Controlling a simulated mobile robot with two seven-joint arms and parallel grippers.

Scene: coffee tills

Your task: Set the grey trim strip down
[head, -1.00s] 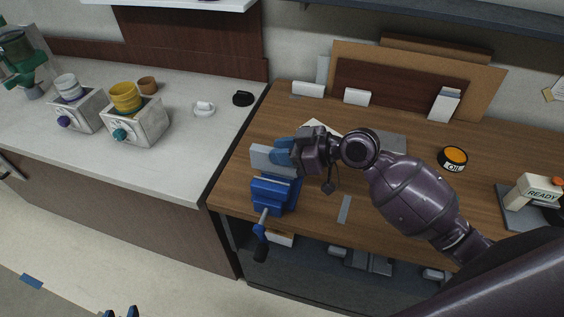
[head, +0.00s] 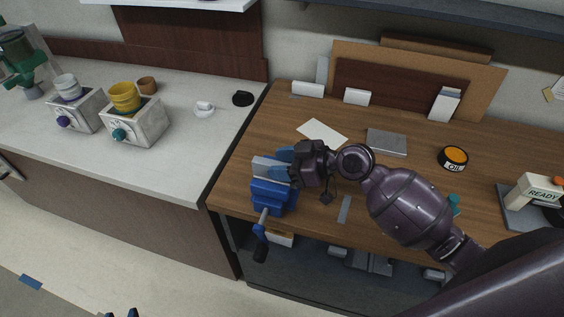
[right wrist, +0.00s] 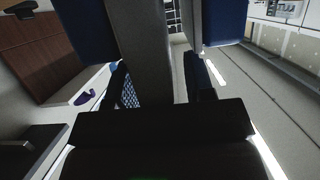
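The grey trim strip (head: 266,163) sits low at the blue vise (head: 270,193) on the wooden bench's left front, apparently between or on its jaws; the exact contact is hidden. My right gripper (head: 284,160), with blue fingertips, is at the strip's right end, just above the vise. In the right wrist view the strip (right wrist: 143,45) runs between the fingers, close to the left one, with a gap showing beside the right one, so the gripper looks open around it. My left gripper (head: 120,314) barely shows at the bottom edge; its opening cannot be judged.
On the bench are a white sheet (head: 322,131), a grey flat box (head: 386,142), an oil tin (head: 454,157) and a narrow grey strip or mark (head: 344,209). A READY stand (head: 534,190) is at right. The pale counter (head: 190,145) holds cups and grinders.

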